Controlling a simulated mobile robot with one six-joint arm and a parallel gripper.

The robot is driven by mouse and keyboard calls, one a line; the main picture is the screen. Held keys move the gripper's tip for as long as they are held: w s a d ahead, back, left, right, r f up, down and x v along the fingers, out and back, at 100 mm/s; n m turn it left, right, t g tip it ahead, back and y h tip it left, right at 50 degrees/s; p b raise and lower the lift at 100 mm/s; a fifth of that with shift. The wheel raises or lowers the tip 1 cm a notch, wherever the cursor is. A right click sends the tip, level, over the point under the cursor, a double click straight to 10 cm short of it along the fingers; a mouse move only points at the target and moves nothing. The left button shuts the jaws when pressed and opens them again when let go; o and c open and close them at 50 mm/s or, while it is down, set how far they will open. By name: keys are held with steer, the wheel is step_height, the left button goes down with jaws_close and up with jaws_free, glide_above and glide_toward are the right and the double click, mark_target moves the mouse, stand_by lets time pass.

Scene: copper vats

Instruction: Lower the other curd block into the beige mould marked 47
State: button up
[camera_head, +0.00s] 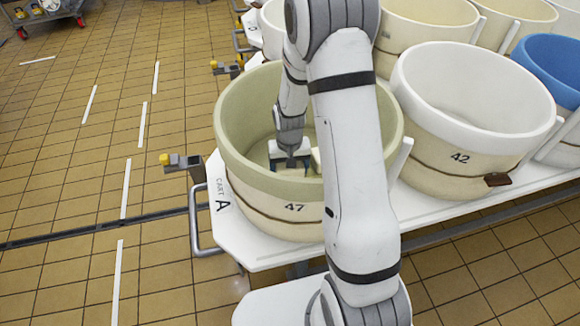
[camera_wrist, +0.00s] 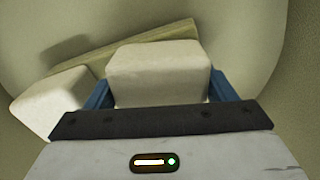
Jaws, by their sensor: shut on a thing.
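The beige mould marked 47 (camera_head: 262,188) is a large round tub with a greenish rim at the front left of the cart. My gripper (camera_head: 291,158) reaches down inside it, partly hidden by my arm. In the wrist view, its blue fingers are closed on the sides of a pale curd block (camera_wrist: 154,72). Another pale curd block (camera_wrist: 48,100) lies to its left inside the mould, tilted in the picture and partly covered by my gripper. I cannot tell whether the held block touches the bottom.
A flat beige bar (camera_wrist: 112,47) lies behind the blocks in the mould. A white-rimmed tub marked 42 (camera_head: 455,155) stands to the right, with several more tubs behind. A blue tub (camera_head: 555,65) is at far right.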

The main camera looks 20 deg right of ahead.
steer(key=o, duration=1.2)
steer(key=shift+o, duration=0.2)
steer(key=shift+r, duration=0.1)
steer(key=shift+r+p, duration=0.85)
steer(key=shift+r, duration=3.15)
steer(key=s+r+t+p, duration=0.1)
steer(key=s+r+p, duration=0.3)
steer(key=r, duration=0.7)
steer(key=s+r+p, duration=0.5)
steer(key=s+r, duration=0.4)
steer(key=r, duration=0.1)
steer(key=s+r+n+t+p, duration=0.1)
steer(key=s+r+p, duration=0.3)
steer(key=s+r, duration=0.3)
step_height(320, 180, up, 5)
steer(key=shift+f+t, duration=0.15)
steer(key=shift+t, duration=0.15)
